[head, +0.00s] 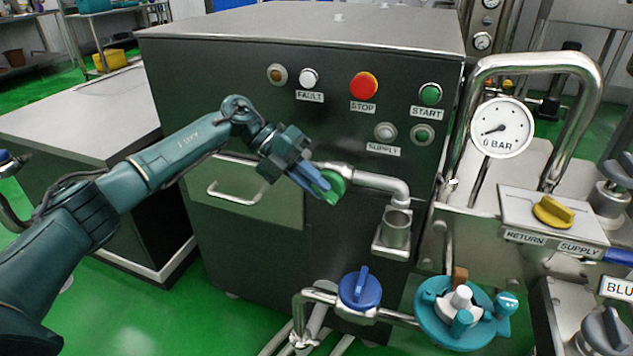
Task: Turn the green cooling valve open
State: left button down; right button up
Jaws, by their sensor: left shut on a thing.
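The green cooling valve (334,187) sits on a steel pipe at the front of the dark cabinet, left of the pipe's bend. My left gripper (316,184) reaches in from the left and is shut on the green valve's handle. The blue fingers cover part of the handle, so its exact angle is hard to tell. My right gripper is not in view.
The cabinet (225,95) carries a red stop button (364,85) and a green start button (430,94). A blue valve (360,288) and a teal handwheel (437,322) sit below. A gauge (502,127) and a yellow knob (553,211) are at right.

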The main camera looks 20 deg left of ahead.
pick_arm(q)
jog(key=shift+a+f+h+b, duration=0.2)
jog(key=shift+f+h+b, duration=0.3)
jog(key=shift+h, duration=0.5)
jog(key=shift+h+b, duration=0.45)
jog(key=shift+h, duration=0.05)
jog(key=shift+a+f+h+b, duration=0.1)
jog(key=shift+f+h+b, duration=0.2)
jog(key=shift+h+b, duration=1.55)
jog(key=shift+h, duration=0.35)
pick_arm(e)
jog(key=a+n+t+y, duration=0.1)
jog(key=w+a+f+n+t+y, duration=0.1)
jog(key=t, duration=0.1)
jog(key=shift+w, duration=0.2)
pick_arm(q)
jog(key=shift+b, duration=0.3)
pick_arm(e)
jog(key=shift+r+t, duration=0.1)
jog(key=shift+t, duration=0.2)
pick_arm(q)
jog(key=c, duration=1.5)
grip_release()
jog(key=shift+o, duration=0.2)
